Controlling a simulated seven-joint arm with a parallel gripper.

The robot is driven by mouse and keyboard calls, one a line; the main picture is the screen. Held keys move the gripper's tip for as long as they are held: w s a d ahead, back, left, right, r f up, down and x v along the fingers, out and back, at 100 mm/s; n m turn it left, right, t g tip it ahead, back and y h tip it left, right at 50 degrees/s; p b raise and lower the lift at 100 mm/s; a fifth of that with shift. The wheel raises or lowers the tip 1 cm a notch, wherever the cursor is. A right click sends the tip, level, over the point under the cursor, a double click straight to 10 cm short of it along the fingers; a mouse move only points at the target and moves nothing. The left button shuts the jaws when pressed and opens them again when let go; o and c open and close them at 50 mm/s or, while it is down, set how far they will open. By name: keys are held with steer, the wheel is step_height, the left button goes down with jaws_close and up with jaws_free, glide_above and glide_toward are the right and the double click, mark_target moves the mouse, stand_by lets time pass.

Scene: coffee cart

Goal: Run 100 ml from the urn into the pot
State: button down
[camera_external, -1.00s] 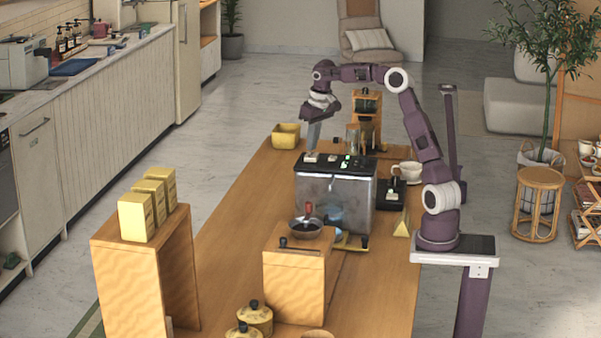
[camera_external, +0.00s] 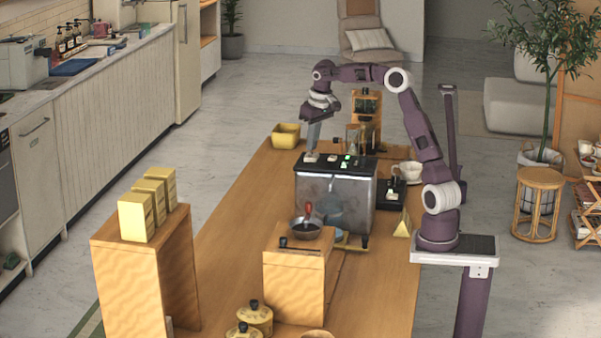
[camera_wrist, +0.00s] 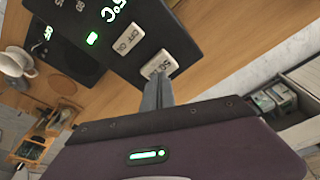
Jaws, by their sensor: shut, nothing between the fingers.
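The urn (camera_external: 335,205) is a steel box with a dark top panel, standing mid-table. In the wrist view, its black panel (camera_wrist: 115,40) shows a green °C readout, an OFF/ON switch (camera_wrist: 128,38) and a white button (camera_wrist: 157,64) whose partly hidden label starts with "50". My gripper (camera_external: 312,147) is shut and empty, pointing down at the panel's left end. In the wrist view, my fingertips (camera_wrist: 159,78) are right at the lower edge of the white button; contact cannot be told. I cannot tell for certain which vessel is the pot; a bluish shape shows low at the urn's front.
A wooden box (camera_external: 292,275) with a metal bowl (camera_external: 305,229) stands before the urn. A white cup (camera_external: 411,172) is to its right and a yellow bin (camera_external: 286,136) behind left. Yellow boxes (camera_external: 136,217) top a wooden stand. The table's left middle is clear.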

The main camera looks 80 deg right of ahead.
steer(key=shift+x, duration=1)
steer(key=shift+s+a+r, duration=0.1)
steer(key=shift+s+r, duration=0.05)
steer(key=shift+v, duration=0.8)
steer(key=shift+x, duration=0.85)
stand_by(1.6)
steer(key=shift+v, duration=0.85)
steer(key=shift+r, duration=0.15)
stand_by(1.0)
